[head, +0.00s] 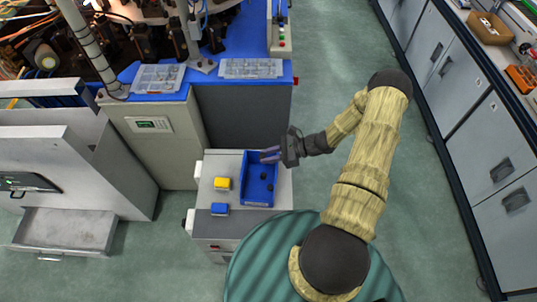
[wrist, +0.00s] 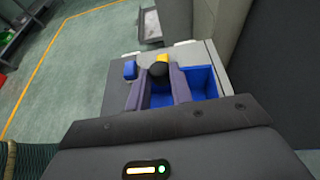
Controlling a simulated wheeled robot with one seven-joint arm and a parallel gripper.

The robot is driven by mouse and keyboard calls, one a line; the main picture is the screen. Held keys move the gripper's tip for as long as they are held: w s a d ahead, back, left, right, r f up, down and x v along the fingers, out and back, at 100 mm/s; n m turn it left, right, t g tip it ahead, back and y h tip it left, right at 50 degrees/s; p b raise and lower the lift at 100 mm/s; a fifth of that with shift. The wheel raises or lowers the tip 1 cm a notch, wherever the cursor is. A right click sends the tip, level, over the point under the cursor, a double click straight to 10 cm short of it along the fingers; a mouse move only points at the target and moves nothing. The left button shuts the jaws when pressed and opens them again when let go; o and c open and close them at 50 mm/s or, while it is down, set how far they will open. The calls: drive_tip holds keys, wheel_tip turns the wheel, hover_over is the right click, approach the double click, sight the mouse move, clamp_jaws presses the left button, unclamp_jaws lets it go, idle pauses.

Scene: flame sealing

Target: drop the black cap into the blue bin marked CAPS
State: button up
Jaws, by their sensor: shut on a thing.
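The blue bin (head: 247,190) sits on a grey cabinet top, and a few small dark pieces lie in it. Its marking is too small to read. My gripper (head: 268,155) is over the far end of the bin. In the wrist view my gripper (wrist: 158,84) is shut on the round black cap (wrist: 158,70), which is held between the fingertips. The bin (wrist: 200,82) shows behind and to the right of the fingers there. The cap is not clearly visible in the head view.
A yellow block (head: 222,184) and a small blue block (head: 220,209) stand left of the bin on the cabinet top (head: 209,167). A taller machine cabinet (head: 240,115) stands just beyond. Open floor (head: 330,75) lies to the right.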

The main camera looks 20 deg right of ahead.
wheel_tip(320, 180, down, 4)
drive_tip(key=shift+r+b, duration=0.1)
drive_tip(key=shift+b, duration=1)
drive_tip(key=o, duration=1)
drive_tip(key=shift+o, duration=0.2)
drive_tip(key=shift+d, duration=0.1)
drive_tip(key=b+v, duration=0.1)
drive_tip(key=v, duration=1.6)
drive_tip(key=shift+d, duration=0.1)
